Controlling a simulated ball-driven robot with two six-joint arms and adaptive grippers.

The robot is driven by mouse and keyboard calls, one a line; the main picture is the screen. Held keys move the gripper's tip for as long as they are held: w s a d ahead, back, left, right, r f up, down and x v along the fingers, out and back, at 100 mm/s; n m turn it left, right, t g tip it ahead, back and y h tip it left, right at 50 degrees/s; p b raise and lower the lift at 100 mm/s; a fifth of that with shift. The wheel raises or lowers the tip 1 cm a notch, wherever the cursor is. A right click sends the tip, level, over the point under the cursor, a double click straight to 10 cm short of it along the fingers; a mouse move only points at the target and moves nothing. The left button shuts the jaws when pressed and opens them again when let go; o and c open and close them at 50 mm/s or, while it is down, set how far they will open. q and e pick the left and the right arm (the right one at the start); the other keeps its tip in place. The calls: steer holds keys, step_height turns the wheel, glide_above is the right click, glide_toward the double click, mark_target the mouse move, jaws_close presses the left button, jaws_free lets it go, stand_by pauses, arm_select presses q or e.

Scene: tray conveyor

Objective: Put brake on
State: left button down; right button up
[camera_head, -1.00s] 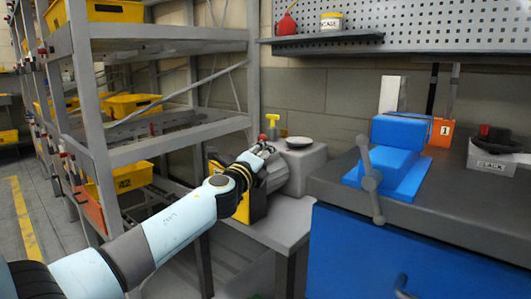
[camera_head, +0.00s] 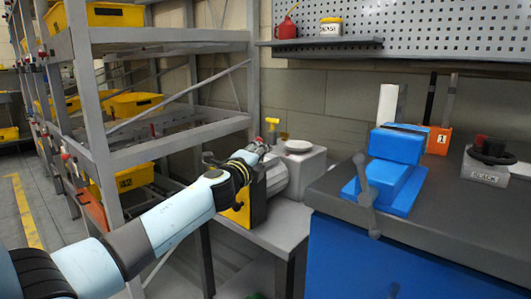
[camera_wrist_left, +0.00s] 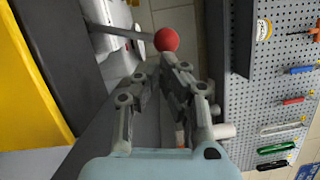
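A red ball knob (camera_wrist_left: 166,39) sits at the end of a grey rod (camera_wrist_left: 118,31) in the left wrist view. In the head view a small red spot (camera_head: 264,141) shows at the tip of my left arm, beside a grey machine on the low bench. My left gripper (camera_wrist_left: 161,65) has its fingers brought together just below the ball in the wrist view. The ball shows whole beyond the fingertips; whether they touch it is unclear. In the head view the gripper (camera_head: 255,150) is small and partly hidden. My right gripper is not in view.
A grey machine (camera_head: 312,165) with a yellow and black box stands on the low bench (camera_head: 268,238). A blue vise (camera_head: 390,170) sits on the workbench at right. Metal shelving (camera_head: 185,43) with yellow bins stands at left. A pegboard (camera_head: 460,25) hangs behind.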

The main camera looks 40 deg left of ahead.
arm_select(q)
steer(key=a+r+n+p, duration=0.1)
steer(key=n+p, duration=0.1)
steer(key=p, duration=0.1)
steer(key=a+r+n+g+p, duration=0.1)
steer(key=a+n+p, duration=0.1)
steer(key=p, duration=0.1)
steer(key=a+r+n+g+p, duration=0.1)
steer(key=n+p, duration=0.1)
steer(key=shift+w+a+r+h+p, duration=0.15)
steer(key=shift+a+r+h+p, duration=0.05)
steer(key=shift+a+h+p, duration=0.2)
steer(key=shift+w+a+f+n+p, duration=0.1)
steer(key=shift+a+f+n+p, duration=0.15)
steer(key=shift+a+n+p, duration=0.7)
steer(key=shift+a+n+h+p, duration=0.25)
steer(key=shift+h+p, duration=0.05)
steer(key=shift+p, duration=0.5)
steer(key=shift+a+g, duration=0.2)
steer(key=shift+g, duration=0.1)
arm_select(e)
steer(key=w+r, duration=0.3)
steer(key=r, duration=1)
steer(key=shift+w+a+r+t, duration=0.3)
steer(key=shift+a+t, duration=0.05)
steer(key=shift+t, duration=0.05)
